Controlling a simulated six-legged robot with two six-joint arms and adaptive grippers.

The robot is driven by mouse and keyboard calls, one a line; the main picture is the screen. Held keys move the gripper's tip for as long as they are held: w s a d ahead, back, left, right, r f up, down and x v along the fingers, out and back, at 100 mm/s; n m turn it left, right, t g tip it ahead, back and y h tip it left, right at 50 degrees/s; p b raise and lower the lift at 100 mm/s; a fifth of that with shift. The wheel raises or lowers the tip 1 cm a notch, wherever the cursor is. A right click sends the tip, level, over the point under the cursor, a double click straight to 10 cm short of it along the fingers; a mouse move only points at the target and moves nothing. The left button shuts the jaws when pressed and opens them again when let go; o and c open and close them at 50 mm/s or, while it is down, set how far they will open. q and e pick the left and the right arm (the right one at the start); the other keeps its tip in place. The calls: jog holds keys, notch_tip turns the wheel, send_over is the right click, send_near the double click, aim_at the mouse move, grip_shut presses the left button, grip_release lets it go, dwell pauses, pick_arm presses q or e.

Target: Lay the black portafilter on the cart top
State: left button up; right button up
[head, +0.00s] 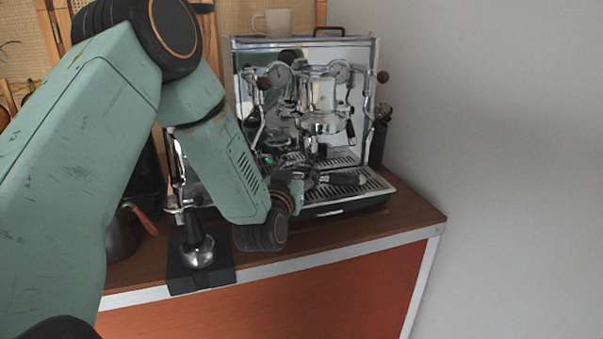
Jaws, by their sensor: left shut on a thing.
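My left gripper (312,179) reaches over the front of the espresso machine's drip tray, below the group head. It is small and dark in the picture, and my wrist partly covers it. I cannot tell whether the portafilter touches the grate. The cart top (405,210) is dark brown wood and runs in front of and beside the machine. My right gripper is not in view.
The chrome espresso machine (355,85) stands at the back, with a cup (278,21) on top. A tamper (198,248) stands on a black block (182,275) at the front edge. A metal pitcher (122,238) is at left. Bare wood shows right of the block.

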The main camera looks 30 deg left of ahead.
pick_arm(q)
jog(key=shift+s+d+r+p, duration=0.1)
jog(key=shift+d+r+p, duration=0.2)
jog(key=shift+r, duration=0.25)
notch_tip(320, 180, up, 7)
jog(key=p, duration=0.5)
jog(key=shift+a+f+p, duration=0.1)
jog(key=shift+f+p, duration=0.1)
jog(key=shift+p, duration=0.2)
jog(key=s+d+p, duration=1.2)
jog(key=d+p, duration=0.2)
jog(key=p, duration=0.2)
jog(key=shift+s+d+f, duration=0.25)
jog(key=shift+s+d, duration=0.05)
